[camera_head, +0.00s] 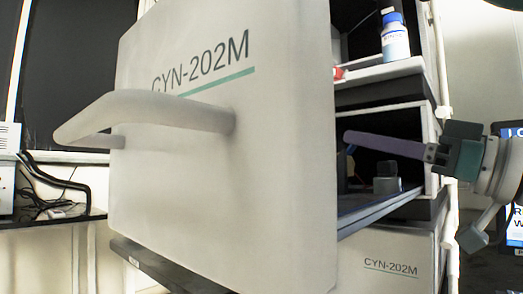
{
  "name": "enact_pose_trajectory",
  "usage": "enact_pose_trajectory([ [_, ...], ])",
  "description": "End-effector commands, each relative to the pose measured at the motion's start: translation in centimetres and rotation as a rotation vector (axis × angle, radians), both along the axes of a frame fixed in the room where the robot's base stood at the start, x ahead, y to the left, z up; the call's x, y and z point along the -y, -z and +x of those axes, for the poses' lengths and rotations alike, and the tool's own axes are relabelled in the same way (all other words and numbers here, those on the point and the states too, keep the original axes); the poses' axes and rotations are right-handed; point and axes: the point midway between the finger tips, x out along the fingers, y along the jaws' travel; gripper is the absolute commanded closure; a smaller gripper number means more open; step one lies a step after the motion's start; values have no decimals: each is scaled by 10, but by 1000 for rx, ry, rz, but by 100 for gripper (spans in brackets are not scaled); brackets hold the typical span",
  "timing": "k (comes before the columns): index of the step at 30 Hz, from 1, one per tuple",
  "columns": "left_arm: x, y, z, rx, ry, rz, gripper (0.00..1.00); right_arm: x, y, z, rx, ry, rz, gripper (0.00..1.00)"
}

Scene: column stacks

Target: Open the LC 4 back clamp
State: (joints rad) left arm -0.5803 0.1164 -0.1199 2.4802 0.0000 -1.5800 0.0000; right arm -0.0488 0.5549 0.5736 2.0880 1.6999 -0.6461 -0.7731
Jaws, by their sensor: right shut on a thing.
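My right gripper (348,137) comes in from the right, with long purple fingers pointing left into the opened compartment behind the large white front panel (230,120). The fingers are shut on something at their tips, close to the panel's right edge. It seems to be a clamp, but it is too small and too hidden to make out, and I cannot read any LC 4 label. A small dark block (387,178) stands below the fingers on the drawer floor (375,207). My left gripper is not in view.
The white panel, marked CYN-202M, has a thick handle (150,112) and hides much of the compartment. A blue-capped bottle (394,38) stands on the shelf (380,73) above. A lower unit (390,262) is also marked CYN-202M. A bench with cables (50,205) is at left.

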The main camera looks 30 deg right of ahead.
Motion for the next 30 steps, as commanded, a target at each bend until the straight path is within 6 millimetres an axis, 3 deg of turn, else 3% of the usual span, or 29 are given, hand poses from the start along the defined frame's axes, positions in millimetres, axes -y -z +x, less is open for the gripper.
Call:
enact_pose_trajectory([
  [5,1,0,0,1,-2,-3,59,0,0,0,-2,-1,-1,100],
  [6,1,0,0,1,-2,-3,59,0,0,0,-2,-1,-1,73],
  [14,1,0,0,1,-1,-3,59,0,0,0,-1,0,0,45],
  [23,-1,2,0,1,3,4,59,2,2,-3,0,0,1,45],
  [30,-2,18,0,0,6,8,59,16,16,-38,-2,4,2,45],
])
